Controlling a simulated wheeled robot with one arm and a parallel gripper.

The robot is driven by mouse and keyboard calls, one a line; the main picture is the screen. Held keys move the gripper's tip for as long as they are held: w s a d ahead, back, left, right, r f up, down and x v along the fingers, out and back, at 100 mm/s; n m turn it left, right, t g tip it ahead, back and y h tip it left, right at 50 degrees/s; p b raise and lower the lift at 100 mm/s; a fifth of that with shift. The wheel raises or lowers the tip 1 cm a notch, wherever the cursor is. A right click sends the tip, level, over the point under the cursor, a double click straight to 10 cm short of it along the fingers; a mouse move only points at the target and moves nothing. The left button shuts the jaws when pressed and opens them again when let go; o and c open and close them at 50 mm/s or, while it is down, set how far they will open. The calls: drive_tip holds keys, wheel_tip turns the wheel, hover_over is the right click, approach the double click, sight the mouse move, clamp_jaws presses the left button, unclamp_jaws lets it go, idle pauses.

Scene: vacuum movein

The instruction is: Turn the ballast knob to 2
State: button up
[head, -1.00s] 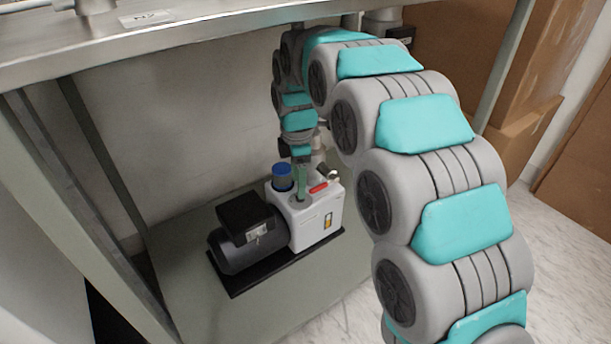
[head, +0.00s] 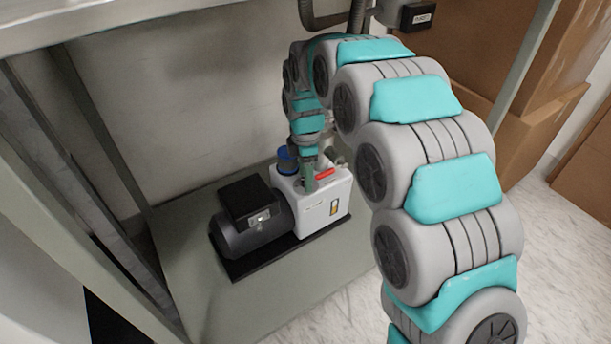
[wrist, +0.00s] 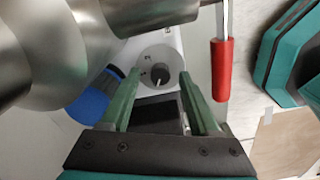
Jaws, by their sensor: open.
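The vacuum pump (head: 318,207) is a white box with a black motor (head: 250,222) and stands on the lower shelf. The ballast knob (wrist: 160,75) is a small dark knob on a round grey dial with small marks, on top of the pump. The marks are too small to read surely. My gripper (wrist: 159,78) is open, with its two green fingers on either side of the knob in the wrist view and apart from it. In the head view my gripper (head: 309,181) points down over the pump's top and hides the knob.
A red handle (wrist: 222,70) hangs close to the right finger. A blue cap (wrist: 85,103) and a metal pipe (wrist: 65,35) lie to the left. The steel tabletop (head: 110,18) is above; cardboard boxes (head: 510,130) stand at right.

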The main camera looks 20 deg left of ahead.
drive_tip(key=shift+f, duration=0.1)
clamp_jaws()
idle(0.4)
